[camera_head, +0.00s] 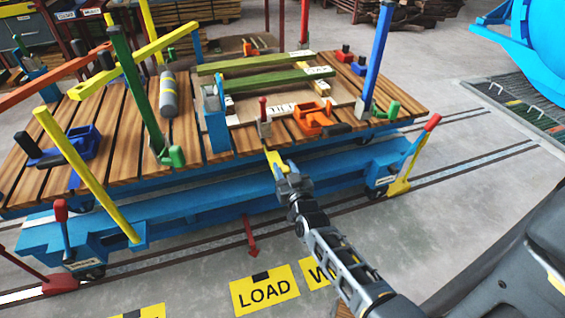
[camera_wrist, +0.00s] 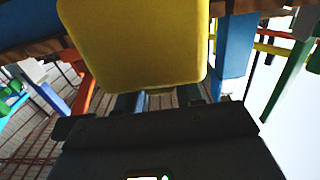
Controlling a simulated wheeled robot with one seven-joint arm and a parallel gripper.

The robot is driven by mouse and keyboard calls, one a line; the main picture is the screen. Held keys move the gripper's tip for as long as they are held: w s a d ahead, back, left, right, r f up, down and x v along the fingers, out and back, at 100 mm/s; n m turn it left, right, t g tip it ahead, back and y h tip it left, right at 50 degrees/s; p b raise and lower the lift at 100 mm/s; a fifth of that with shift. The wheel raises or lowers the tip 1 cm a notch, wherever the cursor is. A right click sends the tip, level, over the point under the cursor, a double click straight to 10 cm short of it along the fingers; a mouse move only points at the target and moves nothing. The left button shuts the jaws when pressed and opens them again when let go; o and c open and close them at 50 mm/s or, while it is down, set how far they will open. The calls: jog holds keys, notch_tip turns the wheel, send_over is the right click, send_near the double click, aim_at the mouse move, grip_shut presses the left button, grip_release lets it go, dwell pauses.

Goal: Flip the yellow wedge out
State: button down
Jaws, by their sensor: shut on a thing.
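My gripper (camera_head: 283,172) is at the near edge of the slatted wooden cart top. It is shut on a yellow piece (camera_head: 274,158), which sticks out past the fingertips toward the planks. In the wrist view the yellow piece (camera_wrist: 135,45) is a broad plate with rounded corners that fills the top middle. I cannot tell whether it touches the cart. A separate yellow wedge (camera_head: 398,187) with a red-tipped lever stands on the floor at the cart's right end, apart from my gripper.
The blue cart frame (camera_head: 190,200) runs below the planks. A red wedge (camera_head: 60,284) is at the left wheel. The floor by the LOAD sign (camera_head: 264,291) is open.

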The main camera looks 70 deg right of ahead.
jog(key=shift+s+a+f, duration=0.15)
jog(key=shift+s, duration=0.05)
jog(key=c, duration=0.8)
grip_release()
jog(key=shift+a, duration=0.1)
jog(key=v, duration=0.7)
jog(key=shift+s+a, duration=0.2)
jog(key=shift+a, duration=0.05)
